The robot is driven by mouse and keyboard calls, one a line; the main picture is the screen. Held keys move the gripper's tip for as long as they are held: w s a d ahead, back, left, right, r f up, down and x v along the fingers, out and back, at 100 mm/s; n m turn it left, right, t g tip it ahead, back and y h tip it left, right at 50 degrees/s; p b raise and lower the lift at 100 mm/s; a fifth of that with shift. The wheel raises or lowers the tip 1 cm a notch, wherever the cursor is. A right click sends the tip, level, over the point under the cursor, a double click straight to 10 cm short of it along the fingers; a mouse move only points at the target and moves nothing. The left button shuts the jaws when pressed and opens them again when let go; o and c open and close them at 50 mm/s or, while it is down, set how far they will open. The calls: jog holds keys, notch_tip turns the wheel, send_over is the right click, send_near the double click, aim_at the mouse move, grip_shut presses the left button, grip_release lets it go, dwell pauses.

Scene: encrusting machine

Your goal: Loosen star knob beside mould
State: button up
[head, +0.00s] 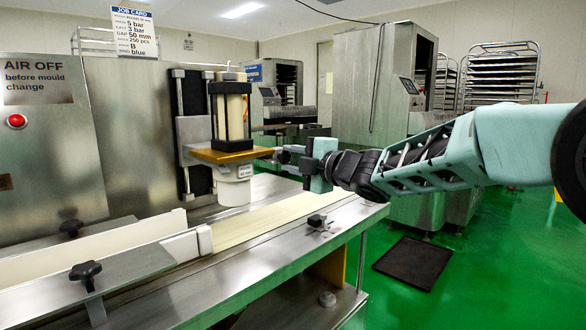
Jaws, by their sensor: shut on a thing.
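The white mould (234,188) hangs under a tan plate (232,155) on the machine's vertical slide, above the belt, with a small label on it. My gripper (284,153) reaches in from the right, level with the plate's right edge. The mould sits just left of and below my fingertips.
Other dark star knobs stand on the guide rails at front left (86,273), further back (71,228) and on the right rail (317,221). The belt (275,217) is empty. A sign (37,78) reads "AIR OFF before mould change". A black mat (413,262) lies on the green floor.

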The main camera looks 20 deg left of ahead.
jog(key=shift+f+n, duration=0.1)
jog(key=shift+n, duration=0.4)
jog(key=o, duration=1)
jog(key=shift+d+b, duration=0.1)
jog(key=shift+b, duration=0.2)
jog(key=v, duration=1.7)
jog(key=shift+s+d, duration=0.1)
jog(key=shift+s, duration=0.05)
